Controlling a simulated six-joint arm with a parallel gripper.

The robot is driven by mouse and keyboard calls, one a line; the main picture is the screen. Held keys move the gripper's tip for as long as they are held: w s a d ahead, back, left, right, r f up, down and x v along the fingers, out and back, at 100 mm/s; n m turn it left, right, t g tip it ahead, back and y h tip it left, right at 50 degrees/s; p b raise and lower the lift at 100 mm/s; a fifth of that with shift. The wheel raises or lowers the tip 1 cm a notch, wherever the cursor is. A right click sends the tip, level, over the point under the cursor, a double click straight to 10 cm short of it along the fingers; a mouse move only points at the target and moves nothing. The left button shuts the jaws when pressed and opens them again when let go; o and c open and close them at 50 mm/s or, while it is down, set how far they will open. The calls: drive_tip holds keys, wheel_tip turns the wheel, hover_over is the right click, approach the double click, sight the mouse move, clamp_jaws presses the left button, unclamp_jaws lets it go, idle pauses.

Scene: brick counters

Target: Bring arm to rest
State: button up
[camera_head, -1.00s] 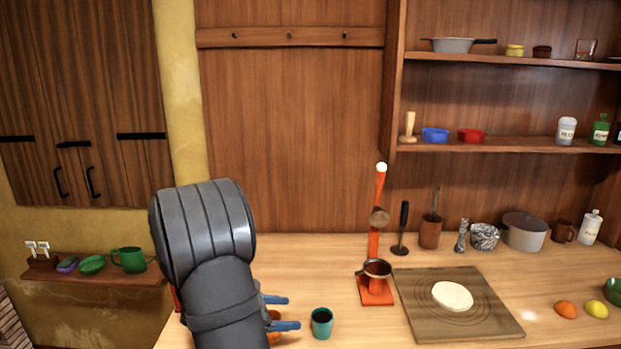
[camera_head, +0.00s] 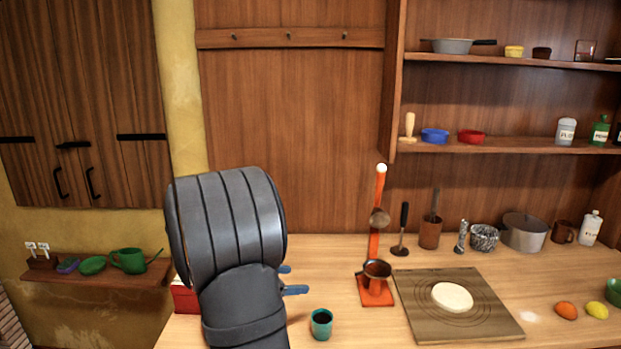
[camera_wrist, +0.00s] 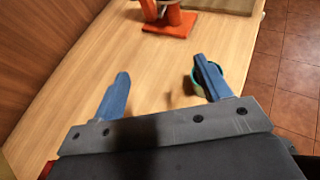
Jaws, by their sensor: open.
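My gripper (camera_wrist: 163,82) is open and empty above the wooden counter (camera_wrist: 85,90), with its two blue fingers apart in the wrist view. In the head view my dark grey arm hides most of the gripper; parts of the blue fingers (camera_head: 290,281) show at its right side. A teal cup (camera_head: 321,323) stands on the counter just right of the gripper. In the wrist view the cup (camera_wrist: 235,73) shows partly behind the right finger. I cannot tell its distance from that finger.
An orange stand (camera_head: 376,285) holds a dark red pan-like cup. A board (camera_head: 490,315) with round dough (camera_head: 452,297) lies to its right. A red box (camera_head: 185,298) is partly hidden behind my arm. A left shelf (camera_head: 100,275) carries green dishes. The counter's edge shows in the wrist view.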

drive_tip(key=w+a+r+n+t+y, duration=0.2)
drive_tip(key=w+a+r, duration=0.2)
drive_tip(key=w+a, duration=0.3)
drive_tip(key=w+a+r+n+t+y, duration=0.1)
drive_tip(key=w+a+r+n+y, duration=0.2)
drive_tip(key=w+a+r, duration=0.45)
drive_tip(key=shift+m+g+h, duration=0.3)
drive_tip(key=shift+m+h, duration=0.2)
drive_tip(key=shift+m, duration=0.3)
drive_tip(key=s+a+f, duration=0.2)
drive_tip(key=a, duration=0.2)
drive_tip(key=s+a+f, duration=0.1)
drive_tip(key=a+f, duration=0.1)
drive_tip(key=a, duration=0.2)
drive_tip(key=s+a+f, duration=0.2)
drive_tip(key=a+f, duration=0.1)
drive_tip(key=a, duration=0.1)
drive_tip(key=shift+s, duration=0.3)
drive_tip(key=shift+s+a+f, duration=0.35)
drive_tip(key=shift+s+a, duration=0.05)
